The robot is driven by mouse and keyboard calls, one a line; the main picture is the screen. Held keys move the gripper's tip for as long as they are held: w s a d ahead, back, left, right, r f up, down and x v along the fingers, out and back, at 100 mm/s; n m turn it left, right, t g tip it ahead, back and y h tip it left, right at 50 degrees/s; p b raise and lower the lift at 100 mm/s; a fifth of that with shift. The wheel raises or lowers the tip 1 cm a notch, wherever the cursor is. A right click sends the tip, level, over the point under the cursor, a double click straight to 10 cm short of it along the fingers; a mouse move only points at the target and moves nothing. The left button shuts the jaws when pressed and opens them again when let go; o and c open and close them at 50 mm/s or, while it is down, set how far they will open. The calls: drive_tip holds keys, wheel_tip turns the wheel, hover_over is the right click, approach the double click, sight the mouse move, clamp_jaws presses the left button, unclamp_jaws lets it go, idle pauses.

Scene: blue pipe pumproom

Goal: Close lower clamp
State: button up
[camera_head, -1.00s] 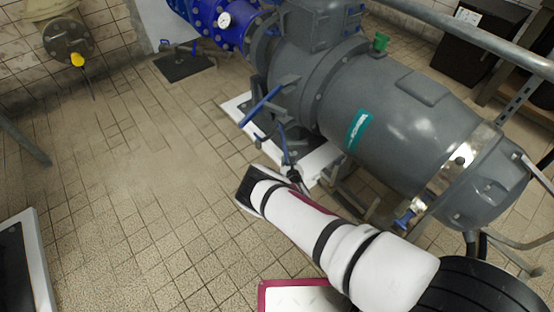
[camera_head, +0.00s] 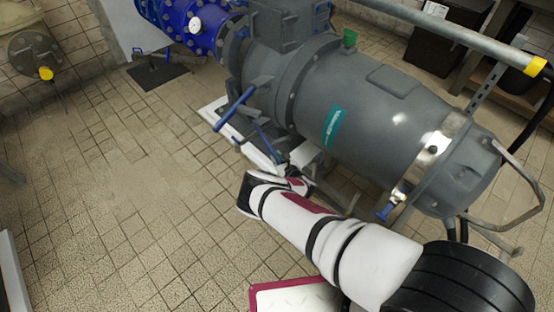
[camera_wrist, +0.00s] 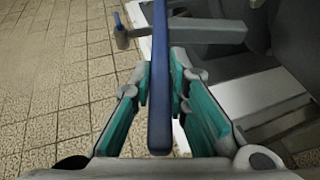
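The pump's grey body carries a long blue lever (camera_head: 235,109) on its left side. A second, lower blue lever (camera_head: 269,143) sits just below and right of it. My gripper (camera_head: 250,192) is below the lower lever in the head view, and its fingertips are hard to make out there. In the wrist view a blue bar (camera_wrist: 160,70) runs lengthwise between the two fingers of my gripper (camera_wrist: 162,78). The teal-padded fingers stand close on both sides of the bar. I cannot tell whether they press on it.
The large grey pump (camera_head: 370,115) fills the upper right. A small blue handle (camera_head: 386,212) hangs under its right end. A blue pipe (camera_head: 190,22) and a black floor plate (camera_head: 158,75) are at the upper left. The tiled floor (camera_head: 110,190) at left is clear.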

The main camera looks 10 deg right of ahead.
drive_tip(key=o, duration=0.4)
drive_tip(key=v, duration=1.2)
drive_tip(key=shift+a, duration=0.1)
drive_tip(key=shift+c, duration=0.7)
